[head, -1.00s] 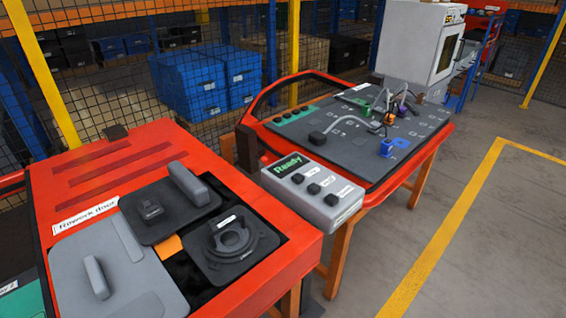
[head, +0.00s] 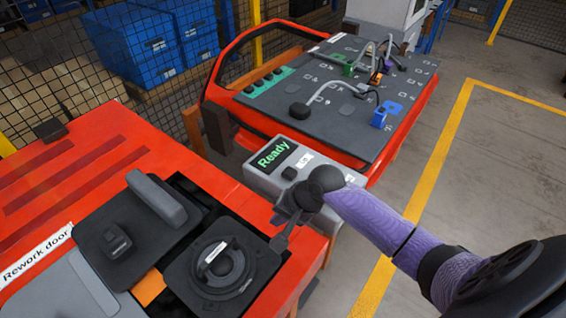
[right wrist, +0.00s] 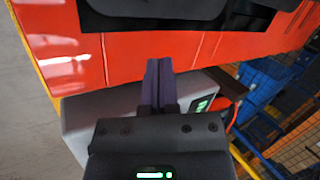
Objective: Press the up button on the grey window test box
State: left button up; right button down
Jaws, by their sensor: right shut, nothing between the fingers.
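The grey window test box (head: 258,183) stands between the red door frame and the dark board, its green "Ready" display (head: 272,153) lit. One dark round button (head: 289,173) shows below the display. My right arm and gripper hide the box's other buttons, so I cannot make out the up button. My right gripper (head: 277,240) is shut and empty, over the near side of the box by the red frame's edge. In the right wrist view its closed fingers (right wrist: 158,64) point toward the red panel, with the grey box (right wrist: 85,118) behind them. My left gripper is not in view.
The red rework door (head: 95,160) with black and grey fittings fills the near left. Behind the box, a dark board (head: 335,125) carries cables and coloured connectors. A mesh fence and blue bins (head: 145,45) stand behind. The floor at right is open.

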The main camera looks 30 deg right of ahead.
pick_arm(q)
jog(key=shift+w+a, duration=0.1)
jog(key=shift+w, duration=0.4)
pick_arm(e)
jog(key=w+d+r+m+t, duration=0.3)
jog(key=w+d+r+m, duration=0.7)
jog(key=w, duration=0.1)
jog(key=shift+w+d+r+m+t+y, duration=0.15)
jog(key=shift+d+r+m+t+y, duration=0.15)
jog(key=shift+r+y, duration=0.1)
jog(key=shift+f, duration=0.2)
jog(key=b, duration=0.9)
send_over(293, 172)
notch_tip(293, 172, down, 7)
jog(key=shift+r, duration=0.1)
jog(key=shift+f, duration=0.9)
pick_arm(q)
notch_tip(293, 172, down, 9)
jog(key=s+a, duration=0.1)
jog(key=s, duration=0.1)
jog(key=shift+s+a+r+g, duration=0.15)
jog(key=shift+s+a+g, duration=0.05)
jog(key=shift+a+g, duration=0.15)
